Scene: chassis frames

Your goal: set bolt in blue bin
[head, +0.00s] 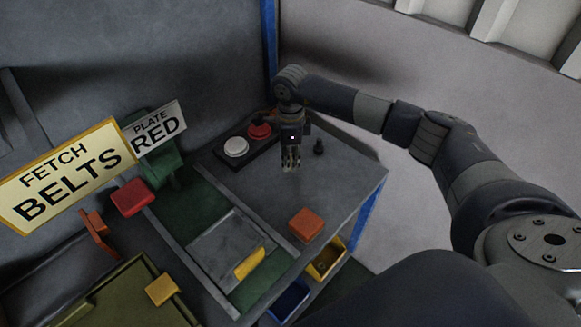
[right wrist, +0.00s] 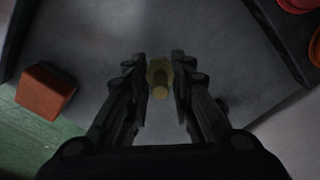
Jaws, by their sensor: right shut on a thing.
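A brass-coloured bolt (right wrist: 160,78) is between the fingers of my right gripper (right wrist: 162,82) in the right wrist view. That gripper is shut on it. In the head view my right gripper (head: 291,162) points down over the grey bench top; the bolt is too small to make out there. The blue bin (head: 289,299) is low at the bench's front edge, nearer to me and beside a yellow bin (head: 326,262). My right gripper is well apart from the blue bin. My left gripper is not in view.
An orange block (head: 306,224) lies on the bench (head: 345,180), between my gripper and the bins. A small dark upright piece (head: 318,147) stands right of the gripper. A button box with white (head: 236,147) and red (head: 259,131) buttons is behind. Signs (head: 68,175) stand left.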

